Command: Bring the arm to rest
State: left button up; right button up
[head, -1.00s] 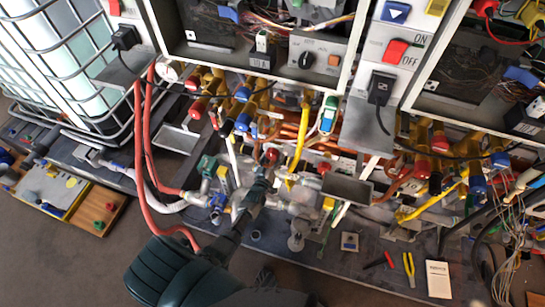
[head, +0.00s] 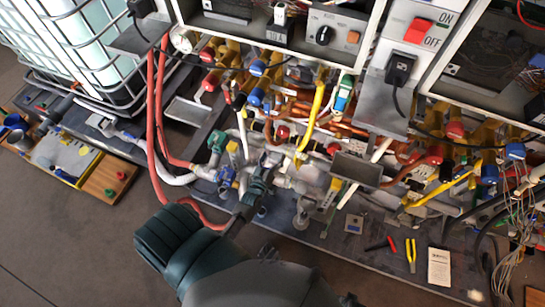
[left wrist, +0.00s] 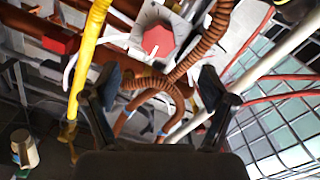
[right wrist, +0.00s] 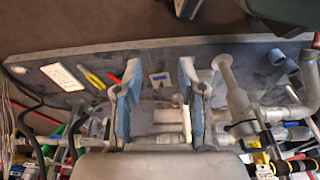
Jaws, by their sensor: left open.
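My left gripper (head: 258,186) shows in the head view at the front edge of the pipework, small and partly blended with the valves. In the left wrist view my left gripper (left wrist: 160,82) is open, with its dark fingers wide apart. Corrugated copper hoses (left wrist: 150,84) show between and behind the fingers, and I cannot tell any contact. A red-faced valve knob (left wrist: 158,40) is beyond them. In the right wrist view my right gripper (right wrist: 159,66) is open, its blue-padded fingers apart with nothing between them. I cannot make it out in the head view.
The grey bench (head: 330,240) holds pliers (head: 410,255), a white card (head: 439,267) and a small plate (head: 354,223). Heater cabinets (head: 345,35) stand behind dense pipes. A caged tank (head: 95,50) is at left. The floor (head: 70,240) in front is open.

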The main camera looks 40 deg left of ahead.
pick_arm(q)
jog(key=shift+s, duration=0.25)
dwell(0.3)
jog(key=s+d+f+m+g+h+p, duration=0.1)
jog(key=s+d+f+m+g+h, duration=0.15)
jog(key=s+d+f+g, duration=0.4)
jog(key=s+d+f+m+g+h, duration=0.2)
jog(key=s+d+f+m, duration=0.15)
jog(key=f, duration=0.55)
jog(key=s+f+m+g, duration=0.2)
jog(key=s+f+g, duration=0.1)
jog(key=s, duration=0.6)
jog(key=s+d+f+m+g, duration=0.1)
jog(key=s+f+g, duration=0.3)
jog(key=s, duration=0.6)
jog(key=shift+s+d+f+m+p, duration=0.25)
jog(key=shift+f+m+p, duration=0.15)
jog(key=shift+f+m, duration=0.4)
pick_arm(e)
jog(key=s+f, duration=0.1)
jog(key=f, duration=0.1)
jog(key=s+f, duration=0.1)
jog(key=f, duration=0.1)
jog(key=shift+s+d, duration=0.2)
jog(key=shift+s, duration=0.1)
pick_arm(q)
jog(key=shift+w, duration=0.1)
